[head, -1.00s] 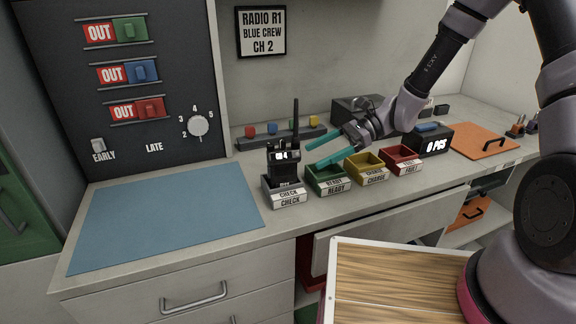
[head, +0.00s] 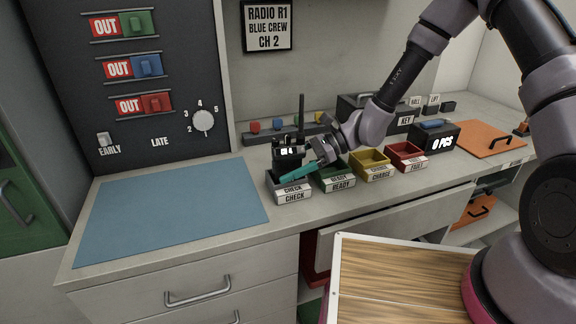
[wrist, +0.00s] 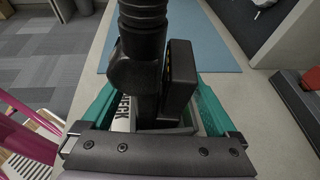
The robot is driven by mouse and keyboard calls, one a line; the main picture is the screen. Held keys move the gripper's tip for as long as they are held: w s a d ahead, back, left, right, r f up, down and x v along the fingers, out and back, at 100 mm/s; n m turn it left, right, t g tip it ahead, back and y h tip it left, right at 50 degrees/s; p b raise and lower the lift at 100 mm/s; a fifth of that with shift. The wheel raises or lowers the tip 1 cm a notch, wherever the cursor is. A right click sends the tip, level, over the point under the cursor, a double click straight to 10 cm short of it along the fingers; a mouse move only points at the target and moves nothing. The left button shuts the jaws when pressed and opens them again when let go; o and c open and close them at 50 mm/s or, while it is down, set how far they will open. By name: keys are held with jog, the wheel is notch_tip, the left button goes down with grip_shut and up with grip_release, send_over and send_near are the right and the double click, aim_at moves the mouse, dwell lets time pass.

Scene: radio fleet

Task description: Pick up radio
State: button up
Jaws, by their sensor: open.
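The black radio (head: 289,149) stands upright in the grey CHECK bin (head: 293,196), its antenna pointing up and its small display lit. My gripper (head: 303,171) is at the radio with its teal fingers low over the bin. In the wrist view the radio (wrist: 150,70) lies between the two spread teal fingers of my gripper (wrist: 160,110). The fingers stand one on each side of it, and I cannot tell whether either touches it. The radio's lower part is hidden by the bin and the gripper.
To the right stand the green READY bin (head: 337,184), the yellow CHANGE bin (head: 372,174) and the red FAULT bin (head: 406,164). A rail (head: 262,138) with coloured knobs lies behind. A blue mat (head: 170,210) lies clear at the left.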

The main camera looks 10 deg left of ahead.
grip_shut()
jog(key=shift+r, duration=0.1)
